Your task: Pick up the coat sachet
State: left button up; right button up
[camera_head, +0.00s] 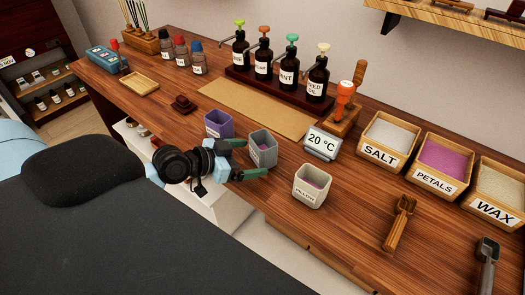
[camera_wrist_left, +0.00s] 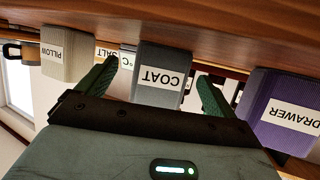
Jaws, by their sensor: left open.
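The coat sachet (camera_head: 264,149) is a grey open-topped box standing upright near the front edge of the counter. In the left wrist view, which is upside down, its COAT label faces me and the sachet (camera_wrist_left: 160,82) sits between my fingers. My left gripper (camera_head: 254,159) is open, with one green finger toward each side of the sachet. In the left wrist view the gripper (camera_wrist_left: 157,75) shows a gap between each finger and the sachet; I cannot tell whether the tips reach past its front face. My right gripper is not in view.
The purple drawer sachet (camera_head: 218,124) and pale pillow sachet (camera_head: 312,187) stand on either side. A 20 °C display (camera_head: 322,143) is behind. Pump bottles, a brown mat (camera_head: 258,105) and salt, petals and wax bins (camera_head: 442,165) stand farther back. A wooden scoop (camera_head: 400,222) lies at right.

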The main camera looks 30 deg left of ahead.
aim_at(254, 156)
pick_arm(q)
jog(key=shift+x, duration=1.75)
jog(key=shift+a, duration=0.15)
jog(key=c, duration=1.1)
